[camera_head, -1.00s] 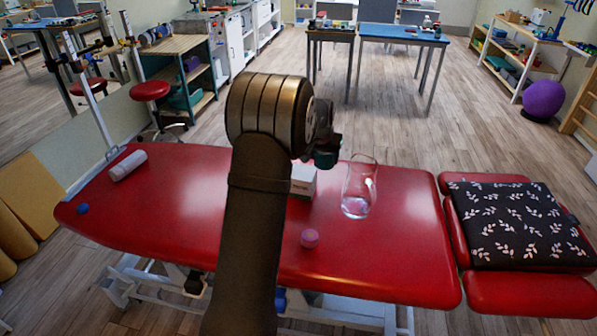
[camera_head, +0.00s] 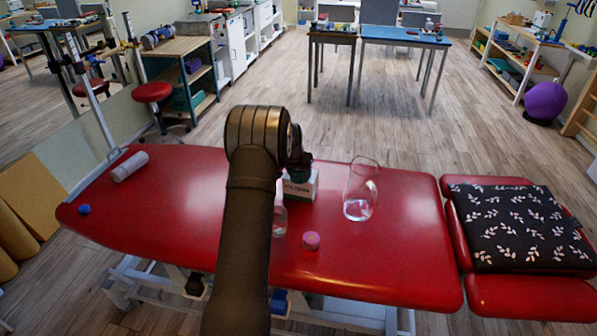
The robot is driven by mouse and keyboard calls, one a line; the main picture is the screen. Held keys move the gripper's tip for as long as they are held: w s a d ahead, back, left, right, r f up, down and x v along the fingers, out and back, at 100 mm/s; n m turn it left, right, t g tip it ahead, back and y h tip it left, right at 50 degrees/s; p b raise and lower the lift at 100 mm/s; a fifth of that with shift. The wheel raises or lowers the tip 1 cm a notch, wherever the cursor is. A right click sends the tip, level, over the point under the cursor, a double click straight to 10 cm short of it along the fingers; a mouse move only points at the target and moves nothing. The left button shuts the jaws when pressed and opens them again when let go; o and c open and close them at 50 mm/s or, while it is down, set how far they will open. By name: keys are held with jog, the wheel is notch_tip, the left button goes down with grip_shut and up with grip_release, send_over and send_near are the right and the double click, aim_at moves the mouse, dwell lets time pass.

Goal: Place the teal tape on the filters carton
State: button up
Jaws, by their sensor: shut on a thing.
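The teal tape (camera_head: 299,174) is a small dark teal roll, partly hidden by my gripper. My gripper (camera_head: 299,166) is shut on it, with the fingers mostly hidden behind my arm. The filters carton (camera_head: 302,189) is a small white box with dark lettering, standing on the red treatment table (camera_head: 205,205). The tape is at the carton's top; I cannot tell whether it touches. My arm hides the carton's left part.
A clear glass vessel (camera_head: 359,190) stands close to the carton's right. Another clear item (camera_head: 279,219) shows partly beside my arm. A pink-topped item (camera_head: 311,241), a white roll (camera_head: 130,167) and a blue cap (camera_head: 84,209) are on the table.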

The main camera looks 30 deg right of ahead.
jog(key=shift+f, duration=0.15)
jog(key=o, duration=1)
jog(key=v, duration=1.2)
